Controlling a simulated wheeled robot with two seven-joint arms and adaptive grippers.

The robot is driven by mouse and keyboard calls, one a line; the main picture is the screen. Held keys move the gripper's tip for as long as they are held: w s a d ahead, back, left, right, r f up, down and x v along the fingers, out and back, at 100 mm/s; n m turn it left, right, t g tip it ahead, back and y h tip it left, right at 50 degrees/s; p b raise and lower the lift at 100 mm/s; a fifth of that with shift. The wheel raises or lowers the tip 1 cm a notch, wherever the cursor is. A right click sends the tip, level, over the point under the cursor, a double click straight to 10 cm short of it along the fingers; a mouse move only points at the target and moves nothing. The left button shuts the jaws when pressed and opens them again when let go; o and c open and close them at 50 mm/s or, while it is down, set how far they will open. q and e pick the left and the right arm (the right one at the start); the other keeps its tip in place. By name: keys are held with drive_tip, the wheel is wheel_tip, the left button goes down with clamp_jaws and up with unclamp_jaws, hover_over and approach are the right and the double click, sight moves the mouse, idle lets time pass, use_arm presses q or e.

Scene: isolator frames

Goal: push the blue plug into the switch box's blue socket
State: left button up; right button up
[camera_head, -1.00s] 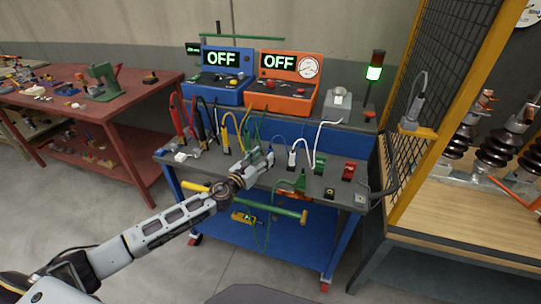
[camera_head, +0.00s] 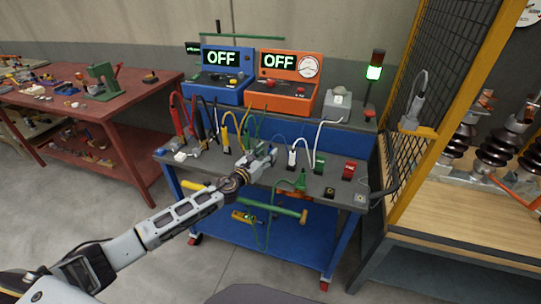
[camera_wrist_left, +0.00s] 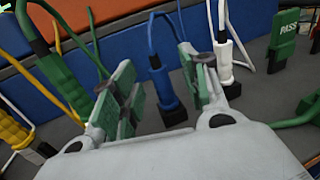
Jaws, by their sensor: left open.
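The blue plug (camera_wrist_left: 164,86) stands upright in a black base on the bench top, with its blue cable rising from it. In the left wrist view it shows between and beyond the two green-padded fingers of my left gripper (camera_wrist_left: 158,88). The fingers are apart and neither is seen to touch the plug. In the head view my left gripper (camera_head: 264,157) is over the front middle of the bench and largely hides the plug. A small grey box (camera_head: 338,104) stands at the back right; I cannot tell whether it is the switch box, and no blue socket is clear.
A white plug (camera_wrist_left: 225,62) stands close right of the gripper and a green plug (camera_wrist_left: 66,86) to its left. Yellow, black and red plugs stand farther left on the bench. Blue (camera_head: 222,88) and orange (camera_head: 285,96) instruments reading OFF stand behind. A mesh cage borders the right.

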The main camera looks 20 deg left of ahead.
sight(269, 150)
use_arm(q)
drive_tip(key=shift+x, duration=1.8)
use_arm(e)
drive_tip(key=shift+w+a+r, duration=0.1)
drive_tip(key=shift+w+r, duration=0.05)
drive_tip(key=shift+w, duration=0.5)
drive_tip(key=shift+w+a+r, duration=0.1)
drive_tip(key=shift+w, duration=0.55)
use_arm(q)
drive_tip(key=shift+a+f, duration=0.1)
drive_tip(key=shift+f, duration=0.05)
use_arm(e)
drive_tip(key=shift+s, duration=0.25)
use_arm(q)
drive_tip(key=shift+c, duration=1.5)
drive_tip(key=c, duration=0.5)
clamp_jaws()
use_arm(e)
drive_tip(key=shift+s+f, duration=0.15)
drive_tip(key=shift+s, duration=0.25)
